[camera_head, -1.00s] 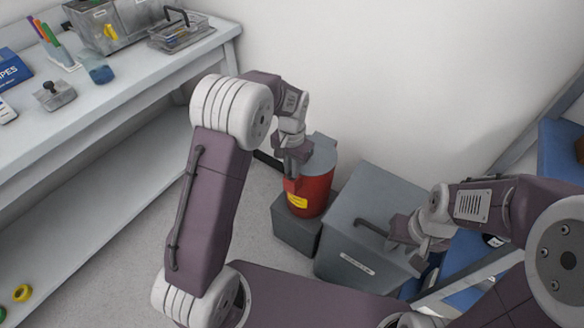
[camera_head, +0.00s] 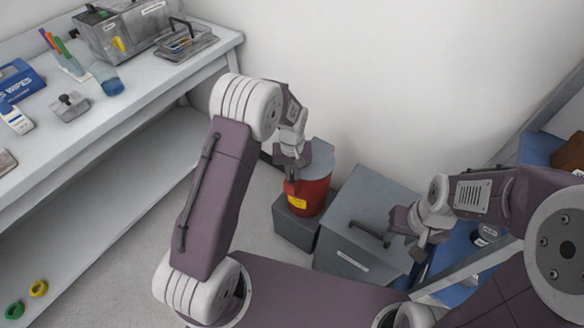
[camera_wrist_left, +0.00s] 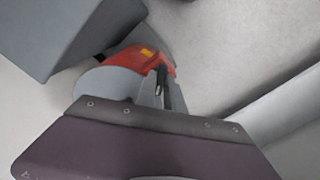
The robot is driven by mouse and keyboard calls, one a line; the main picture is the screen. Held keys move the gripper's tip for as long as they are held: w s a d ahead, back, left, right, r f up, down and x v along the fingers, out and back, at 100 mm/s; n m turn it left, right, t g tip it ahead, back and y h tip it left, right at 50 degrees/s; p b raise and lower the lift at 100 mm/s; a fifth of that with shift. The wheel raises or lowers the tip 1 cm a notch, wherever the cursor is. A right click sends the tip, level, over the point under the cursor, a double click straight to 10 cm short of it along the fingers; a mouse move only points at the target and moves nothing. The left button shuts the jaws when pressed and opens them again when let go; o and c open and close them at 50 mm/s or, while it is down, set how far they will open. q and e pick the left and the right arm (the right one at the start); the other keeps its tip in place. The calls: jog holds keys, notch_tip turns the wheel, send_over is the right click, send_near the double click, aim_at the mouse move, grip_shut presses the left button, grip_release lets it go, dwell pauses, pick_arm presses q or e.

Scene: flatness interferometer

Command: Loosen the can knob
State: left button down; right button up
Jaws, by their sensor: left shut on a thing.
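A red can (camera_head: 316,195) with a grey lid (camera_head: 319,158) and a yellow label stands on a low dark grey block (camera_head: 295,228). Its red body also shows in the left wrist view (camera_wrist_left: 128,62). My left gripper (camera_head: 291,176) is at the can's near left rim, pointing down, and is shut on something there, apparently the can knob. The jaws hide the knob itself. My right gripper (camera_head: 398,222) hangs beside the dark handle of a grey box, right of the can; its jaw opening is not clear.
The grey box (camera_head: 345,262) stands close right of the can. A workbench (camera_head: 130,118) with trays, a pen cup and a wipes box runs along the left. A blue stand (camera_head: 455,262) is at the right. Coloured rings (camera_head: 38,288) lie at lower left.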

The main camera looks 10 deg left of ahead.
aim_at(292, 176)
pick_arm(q)
jog(key=n+p, duration=0.3)
jog(key=n, duration=0.2)
jog(key=shift+r+n+p, duration=0.2)
jog(key=shift+n+p, duration=0.1)
jog(key=shift+p, duration=0.05)
jog(key=shift+w+f+n+p, duration=0.1)
jog(key=shift+n+p, duration=0.95)
jog(key=shift+n, duration=1.15)
jog(key=c, duration=1.4)
grip_release()
jog(key=shift+c, duration=0.2)
notch_tip(292, 176, up, 9)
jog(key=p, duration=0.1)
jog(key=shift+p, duration=0.4)
